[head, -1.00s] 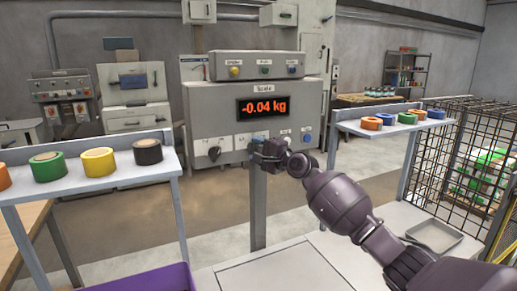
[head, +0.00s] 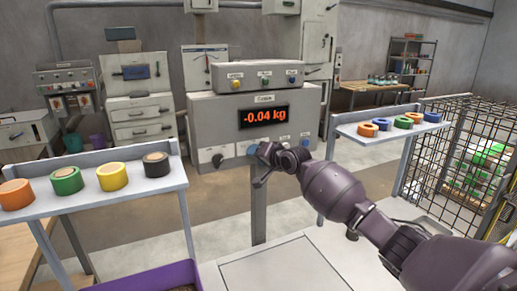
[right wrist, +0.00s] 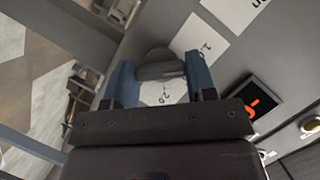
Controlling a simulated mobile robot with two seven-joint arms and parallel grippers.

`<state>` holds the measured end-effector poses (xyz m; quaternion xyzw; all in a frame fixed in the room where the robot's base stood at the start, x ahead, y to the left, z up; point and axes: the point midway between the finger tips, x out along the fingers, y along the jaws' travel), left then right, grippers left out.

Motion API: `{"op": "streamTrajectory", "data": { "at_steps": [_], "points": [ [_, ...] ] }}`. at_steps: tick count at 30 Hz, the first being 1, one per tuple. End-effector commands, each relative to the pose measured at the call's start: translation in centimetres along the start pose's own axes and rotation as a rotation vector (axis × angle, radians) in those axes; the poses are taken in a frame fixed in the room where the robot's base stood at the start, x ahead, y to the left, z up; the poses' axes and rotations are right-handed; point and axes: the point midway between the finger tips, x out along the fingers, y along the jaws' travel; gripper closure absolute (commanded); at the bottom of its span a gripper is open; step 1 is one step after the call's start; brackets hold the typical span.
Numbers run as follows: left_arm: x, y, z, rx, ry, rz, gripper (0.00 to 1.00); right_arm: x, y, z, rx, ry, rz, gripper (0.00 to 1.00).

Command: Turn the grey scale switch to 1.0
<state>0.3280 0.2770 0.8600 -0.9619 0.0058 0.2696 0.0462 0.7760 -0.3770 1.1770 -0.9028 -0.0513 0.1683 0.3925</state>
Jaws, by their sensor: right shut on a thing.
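The grey scale console (head: 210,118) stands ahead in the head view, with its red display (head: 264,117) reading -0.04 kg. My right gripper (head: 256,160) is at the lower front of the console and covers the knob there. In the right wrist view its two blue fingers (right wrist: 160,75) are shut on the grey switch (right wrist: 158,55), one on each side. A white label with partly hidden markings lies behind the switch. Which mark the switch points to I cannot tell. My left gripper is not in view.
Another knob (head: 217,160) sits left of my right gripper on the console. Coloured buttons sit on top. A left shelf (head: 110,204) holds several tape rolls; a right shelf (head: 385,132) holds more. A wire cage (head: 440,165) stands at the right.

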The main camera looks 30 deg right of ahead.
Motion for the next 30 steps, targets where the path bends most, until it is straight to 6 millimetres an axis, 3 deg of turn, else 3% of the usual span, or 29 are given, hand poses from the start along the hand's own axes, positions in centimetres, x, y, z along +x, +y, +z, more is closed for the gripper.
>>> {"op": "streamTrajectory", "data": {
  "at_steps": [9,25,26,30],
  "points": [
    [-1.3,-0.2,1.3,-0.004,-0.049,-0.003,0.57,0.0,0.0,0.0,-0.102,-0.001,0.044,0.73],
    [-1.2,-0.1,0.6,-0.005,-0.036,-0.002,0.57,0.0,0.0,0.1,-0.122,-0.001,0.051,0.73],
    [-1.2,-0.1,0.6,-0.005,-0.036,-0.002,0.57,0.0,0.0,0.1,-0.122,-0.001,0.051,0.44],
    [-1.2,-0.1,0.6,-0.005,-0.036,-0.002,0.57,0.0,0.0,0.1,-0.121,0.0,0.051,0.23]
  ]
}}
